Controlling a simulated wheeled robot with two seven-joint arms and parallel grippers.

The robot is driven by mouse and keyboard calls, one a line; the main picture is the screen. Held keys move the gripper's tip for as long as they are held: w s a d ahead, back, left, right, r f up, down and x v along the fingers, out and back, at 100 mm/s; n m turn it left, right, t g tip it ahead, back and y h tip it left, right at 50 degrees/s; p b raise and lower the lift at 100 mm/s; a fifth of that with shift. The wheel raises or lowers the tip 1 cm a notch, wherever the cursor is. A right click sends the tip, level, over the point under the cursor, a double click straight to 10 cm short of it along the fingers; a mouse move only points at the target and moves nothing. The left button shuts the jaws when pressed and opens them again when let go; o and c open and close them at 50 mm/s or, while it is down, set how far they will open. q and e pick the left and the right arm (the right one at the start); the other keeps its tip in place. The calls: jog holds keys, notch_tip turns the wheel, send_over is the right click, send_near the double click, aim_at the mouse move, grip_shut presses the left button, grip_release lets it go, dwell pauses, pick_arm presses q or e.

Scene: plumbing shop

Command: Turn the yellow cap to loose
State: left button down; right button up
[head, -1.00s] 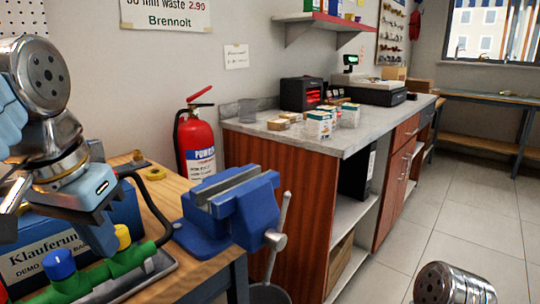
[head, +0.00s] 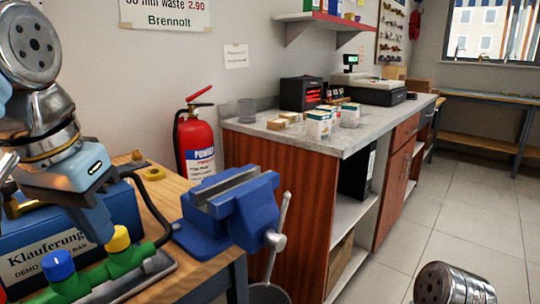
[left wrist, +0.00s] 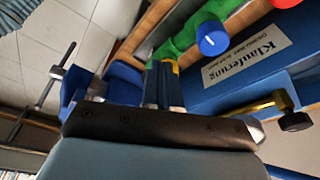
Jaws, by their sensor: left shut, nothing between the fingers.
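The yellow cap (head: 118,238) sits on the green pipe fitting (head: 128,262) on the workbench at lower left, with the blue cap (head: 58,265) on the same fitting to its left. My left gripper (head: 101,234) is shut and empty, its fingertips pointing down just beside the yellow cap; I cannot tell whether they touch it. In the left wrist view, the shut fingers (left wrist: 163,84) hide most of the yellow cap (left wrist: 176,66), and the blue cap (left wrist: 212,40) shows clearly. My right gripper is not in view.
A blue Klauferung box (head: 50,240) stands close behind the fitting. A dark hose (head: 160,205) curves past it. A blue vise (head: 230,210) is mounted to the right on the bench (head: 165,190). A red extinguisher (head: 196,140) stands behind.

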pick_arm(q)
jog(key=shift+r, duration=1.75)
jog(key=shift+a, duration=0.1)
notch_tip(320, 180, down, 6)
jog(key=a+b, duration=0.1)
jog(key=b, duration=0.1)
jog(key=shift+w+a, duration=0.25)
jog(key=shift+a, duration=0.1)
jog(key=shift+w+a+f, duration=0.1)
jog(key=shift+f, duration=0.05)
jog(key=shift+r, duration=0.25)
